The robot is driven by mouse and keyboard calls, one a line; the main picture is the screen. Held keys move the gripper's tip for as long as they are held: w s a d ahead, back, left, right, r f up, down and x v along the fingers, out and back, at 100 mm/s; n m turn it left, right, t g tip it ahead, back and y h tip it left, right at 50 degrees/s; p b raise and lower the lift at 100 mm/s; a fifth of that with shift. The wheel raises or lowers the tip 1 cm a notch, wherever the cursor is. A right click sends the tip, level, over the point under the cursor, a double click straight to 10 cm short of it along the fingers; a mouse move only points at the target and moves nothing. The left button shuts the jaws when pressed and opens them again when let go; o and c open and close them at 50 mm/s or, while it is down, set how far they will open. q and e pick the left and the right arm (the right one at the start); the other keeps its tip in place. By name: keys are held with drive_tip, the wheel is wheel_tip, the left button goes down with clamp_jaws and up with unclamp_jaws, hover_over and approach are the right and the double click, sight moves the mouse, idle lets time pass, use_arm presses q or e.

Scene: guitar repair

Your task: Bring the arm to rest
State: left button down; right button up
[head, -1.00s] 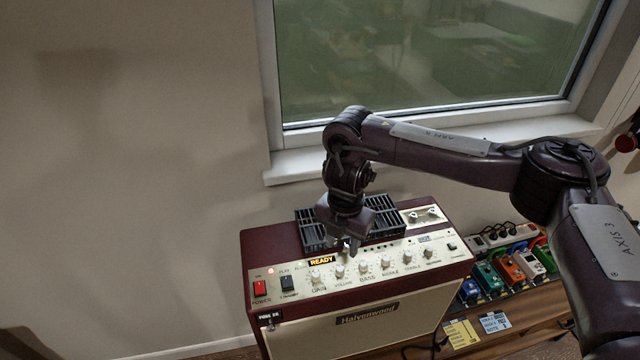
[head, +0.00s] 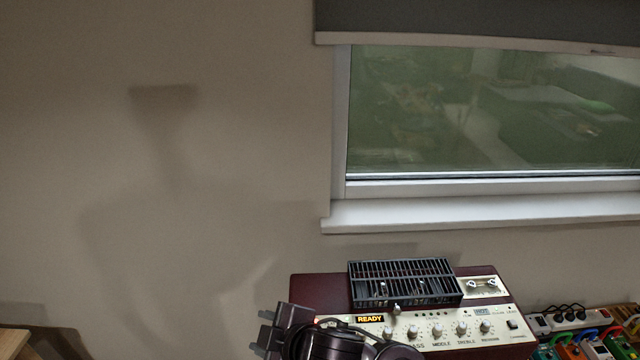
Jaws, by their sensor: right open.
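My right gripper (head: 265,332) is at the bottom of the head view, in front of the left part of the dark red amplifier (head: 316,287). Its fingers point left and stand apart, with nothing seen between them. My right arm's wrist hides the left part of the control panel. My left gripper is not in view.
A black slotted grille (head: 405,283) is on the amplifier's top. Several coloured pedals (head: 575,350) and a power strip (head: 565,318) are at the lower right. A window with a white sill (head: 480,213) is behind. A wooden surface (head: 12,342) shows at the lower left.

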drive_tip(key=s+d+f+m+h, duration=0.1)
drive_tip(key=d+f+m+h, duration=0.1)
drive_tip(key=d+m, duration=0.35)
drive_tip(key=s+d+f+m+h, duration=0.1)
drive_tip(key=d+m+h, duration=0.15)
drive_tip(key=d, duration=0.55)
drive_tip(key=s+d+f+m+g+h, duration=0.25)
drive_tip(key=s+d+m, duration=0.2)
drive_tip(key=d, duration=0.35)
drive_tip(key=s+d+f+m+g+h, duration=0.1)
drive_tip(key=s+d+f+m+g, duration=0.1)
drive_tip(key=s+d+f+m, duration=0.35)
drive_tip(key=s+d+f+n+b, duration=0.1)
drive_tip(key=s+f+b, duration=0.15)
drive_tip(key=f, duration=1.55)
drive_tip(key=s+d+f+n+b, duration=0.1)
drive_tip(key=f+b, duration=0.3)
drive_tip(key=f, duration=1.3)
drive_tip(key=s+d+f+g+b, duration=0.1)
drive_tip(key=s+f+b, duration=0.1)
drive_tip(key=s+f, duration=0.7)
drive_tip(key=s+d+f+g+b, duration=0.1)
drive_tip(key=s+d+f+b, duration=0.1)
drive_tip(key=s+f, duration=0.7)
wheel_tip(320, 180, down, 3)
drive_tip(key=shift+s+d+f+n+b, duration=0.2)
drive_tip(key=shift+s+d+n+b, duration=0.1)
drive_tip(key=shift+b, duration=0.1)
